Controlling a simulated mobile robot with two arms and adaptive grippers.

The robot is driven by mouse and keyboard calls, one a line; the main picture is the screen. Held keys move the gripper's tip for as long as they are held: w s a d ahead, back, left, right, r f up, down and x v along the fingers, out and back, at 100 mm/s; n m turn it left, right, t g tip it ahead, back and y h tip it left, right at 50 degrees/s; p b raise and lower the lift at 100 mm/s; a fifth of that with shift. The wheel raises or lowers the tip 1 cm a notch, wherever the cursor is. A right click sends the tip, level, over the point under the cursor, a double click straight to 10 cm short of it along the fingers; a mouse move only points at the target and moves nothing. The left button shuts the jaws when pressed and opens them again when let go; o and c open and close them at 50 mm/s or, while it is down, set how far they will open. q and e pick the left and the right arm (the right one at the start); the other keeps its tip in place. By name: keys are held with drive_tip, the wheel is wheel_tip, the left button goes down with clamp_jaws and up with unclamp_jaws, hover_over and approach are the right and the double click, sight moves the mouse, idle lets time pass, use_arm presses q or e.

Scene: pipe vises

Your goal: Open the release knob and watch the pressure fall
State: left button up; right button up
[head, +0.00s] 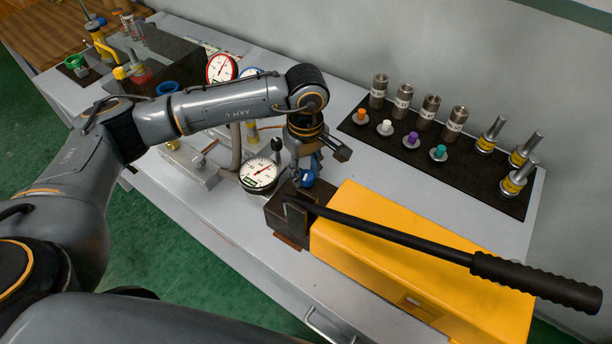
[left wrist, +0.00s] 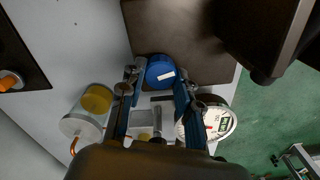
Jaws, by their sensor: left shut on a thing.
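The blue release knob (head: 307,178) sits on the dark block at the left end of the yellow hand pump (head: 400,260). In the left wrist view the round blue knob (left wrist: 160,70) lies between the fingertips of my left gripper (left wrist: 161,78). My left gripper (head: 308,168) is shut on the knob from above, and its fingers partly cover it. The white pressure gauge (head: 259,174) stands just left of the knob in the head view. It also shows in the left wrist view (left wrist: 217,124), partly hidden by a finger. Its reading is too small to tell. My right gripper is not in view.
The long black pump handle (head: 400,235) reaches right over the yellow body. A dark mat (head: 470,184) with metal cylinders, coloured pieces and yellow-banded fittings lies behind. A red-rimmed gauge (head: 220,68) and vises stand at the back left. The bench front edge borders green floor.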

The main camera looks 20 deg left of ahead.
sight(306, 175)
use_arm(q)
drive_tip(key=n+b, duration=0.7)
drive_tip(key=shift+f, duration=0.25)
drive_tip(key=n+b, duration=0.3)
drive_tip(key=shift+r+n, duration=0.1)
drive_tip(key=shift+n, duration=0.3)
drive_tip(key=shift+r+n+b, duration=0.15)
drive_tip(key=shift+n+b, duration=0.6)
drive_tip(key=shift+n, duration=0.75)
drive_tip(key=o, duration=1.2)
drive_tip(key=shift+c, duration=0.2)
drive_tip(key=shift+r, duration=0.15)
wheel_tip(306, 175, up, 12)
